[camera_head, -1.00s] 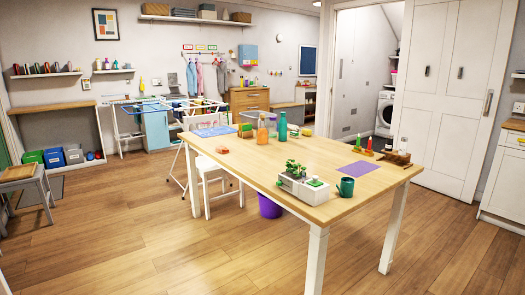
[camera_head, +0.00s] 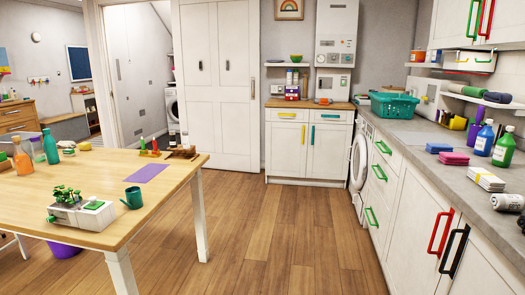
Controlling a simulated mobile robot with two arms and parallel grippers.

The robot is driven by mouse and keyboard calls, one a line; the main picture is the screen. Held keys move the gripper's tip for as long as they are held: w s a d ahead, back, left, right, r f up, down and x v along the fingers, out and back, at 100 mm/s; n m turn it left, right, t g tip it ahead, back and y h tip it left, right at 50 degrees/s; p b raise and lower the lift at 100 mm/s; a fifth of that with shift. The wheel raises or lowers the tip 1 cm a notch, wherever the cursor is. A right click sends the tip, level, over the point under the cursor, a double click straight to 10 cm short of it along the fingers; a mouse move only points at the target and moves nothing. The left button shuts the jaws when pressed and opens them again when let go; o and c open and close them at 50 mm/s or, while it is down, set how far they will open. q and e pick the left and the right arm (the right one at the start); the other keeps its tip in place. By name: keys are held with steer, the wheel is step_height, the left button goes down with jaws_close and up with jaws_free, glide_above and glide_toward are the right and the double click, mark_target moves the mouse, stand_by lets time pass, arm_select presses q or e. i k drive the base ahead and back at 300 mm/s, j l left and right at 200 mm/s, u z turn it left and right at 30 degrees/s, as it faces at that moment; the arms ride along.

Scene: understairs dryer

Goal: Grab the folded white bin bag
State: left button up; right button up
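A folded white item (camera_head: 487,179) lies flat on the grey counter at the right. It may be the folded white bin bag, but it is too small to be sure. A whitish roll (camera_head: 507,202) lies just in front of it, near the right picture edge. A pink block-like thing (camera_head: 454,158) and a blue one (camera_head: 439,148) lie behind it. Neither of my grippers shows in the head view.
The grey counter (camera_head: 405,133) runs along the right wall, with a teal basket (camera_head: 394,107) and green and blue bottles (camera_head: 504,147). Cupboard handles stick out at its front. A wooden table (camera_head: 170,195) stands at the left. The wooden floor (camera_head: 275,230) between is clear.

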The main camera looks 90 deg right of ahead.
mark_target(489, 182)
steer(key=z, duration=0.5)
steer(key=l+z, duration=0.1)
steer(key=z, duration=0.95)
steer(key=l+z, duration=0.1)
steer(key=z, duration=0.95)
steer(key=l+z, duration=0.1)
steer(key=z, duration=1.5)
steer(key=i+l, duration=0.05)
steer(key=i, duration=0.05)
